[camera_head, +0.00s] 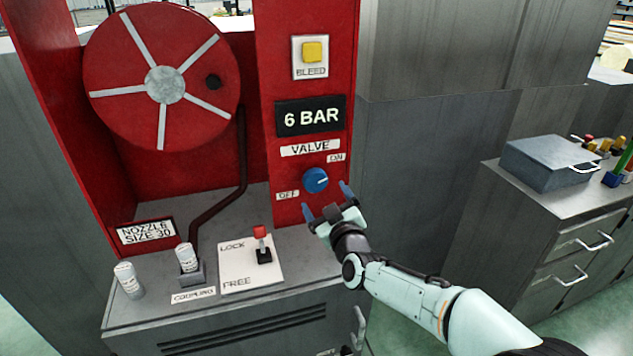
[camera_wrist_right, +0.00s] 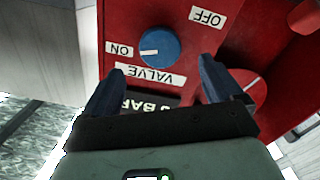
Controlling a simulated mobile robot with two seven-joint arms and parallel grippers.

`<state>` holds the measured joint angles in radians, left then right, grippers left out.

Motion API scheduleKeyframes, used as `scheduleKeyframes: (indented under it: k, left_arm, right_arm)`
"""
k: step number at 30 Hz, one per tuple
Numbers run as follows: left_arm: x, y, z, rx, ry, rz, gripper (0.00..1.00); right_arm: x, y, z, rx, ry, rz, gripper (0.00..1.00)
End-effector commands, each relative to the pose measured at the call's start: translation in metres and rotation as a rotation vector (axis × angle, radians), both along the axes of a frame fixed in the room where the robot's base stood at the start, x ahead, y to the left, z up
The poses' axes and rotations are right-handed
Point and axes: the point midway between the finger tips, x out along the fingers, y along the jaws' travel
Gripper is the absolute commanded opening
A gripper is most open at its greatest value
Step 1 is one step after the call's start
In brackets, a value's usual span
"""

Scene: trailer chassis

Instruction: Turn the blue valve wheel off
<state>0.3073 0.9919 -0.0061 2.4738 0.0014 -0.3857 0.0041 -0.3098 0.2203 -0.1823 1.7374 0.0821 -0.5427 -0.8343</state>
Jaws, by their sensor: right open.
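The blue valve wheel (camera_head: 315,180) is a small round knob on the red panel, below the VALVE label. Its white pointer aims at the ON label (camera_head: 336,157), up and to the right; the OFF label (camera_head: 287,195) is at its lower left. My right gripper (camera_head: 328,200) is open and empty in front of the panel, just below and right of the wheel. In the right wrist view, turned upside down, the wheel (camera_wrist_right: 158,47) lies beyond the gap between the open fingers (camera_wrist_right: 162,68), apart from them. My left gripper is not in view.
A display (camera_head: 310,117) reads 6 BAR, with a yellow BLEED button (camera_head: 312,52) above it. A red-topped LOCK/FREE lever (camera_head: 262,245) stands on the ledge below left. A red hose reel (camera_head: 165,85) is at the left. A grey box (camera_head: 548,163) sits on the right cabinet.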

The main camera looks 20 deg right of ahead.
Motion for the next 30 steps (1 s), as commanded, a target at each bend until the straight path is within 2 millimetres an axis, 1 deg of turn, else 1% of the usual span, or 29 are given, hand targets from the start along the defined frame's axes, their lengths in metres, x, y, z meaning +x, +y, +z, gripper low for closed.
scheduleKeyframes:
  k: [1,6,9,12,18,25,26,27,29,30]
  left_arm:
    - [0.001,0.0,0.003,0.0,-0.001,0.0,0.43]
    - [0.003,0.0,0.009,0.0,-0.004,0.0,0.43]
    - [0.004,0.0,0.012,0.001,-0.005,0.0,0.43]
    - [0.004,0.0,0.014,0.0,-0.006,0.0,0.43]
    - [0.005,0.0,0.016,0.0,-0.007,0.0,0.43]
    - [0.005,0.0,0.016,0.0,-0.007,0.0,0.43]
    - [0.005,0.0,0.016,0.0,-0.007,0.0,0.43]
    - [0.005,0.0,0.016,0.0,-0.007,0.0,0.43]
    - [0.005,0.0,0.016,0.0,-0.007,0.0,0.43]
    - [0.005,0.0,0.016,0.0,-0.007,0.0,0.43]
  right_arm:
    - [0.012,0.0,0.0,-0.002,0.0,-0.001,0.93]
    - [0.043,0.001,0.001,-0.002,0.001,0.0,0.93]
    - [0.057,0.002,0.001,0.0,0.0,0.0,0.93]
    - [0.067,0.002,0.001,0.0,0.0,0.0,0.93]
    - [0.074,0.002,0.0,0.0,0.0,0.0,0.93]
    - [0.074,0.003,0.0,0.0,0.0,0.001,0.93]
    - [0.074,0.003,0.0,0.0,0.0,0.001,0.86]
    - [0.074,0.003,0.0,0.0,0.0,0.001,0.73]
    - [0.074,0.003,0.0,0.0,0.0,0.001,0.54]
    - [0.074,0.003,0.0,0.0,0.0,0.001,0.41]
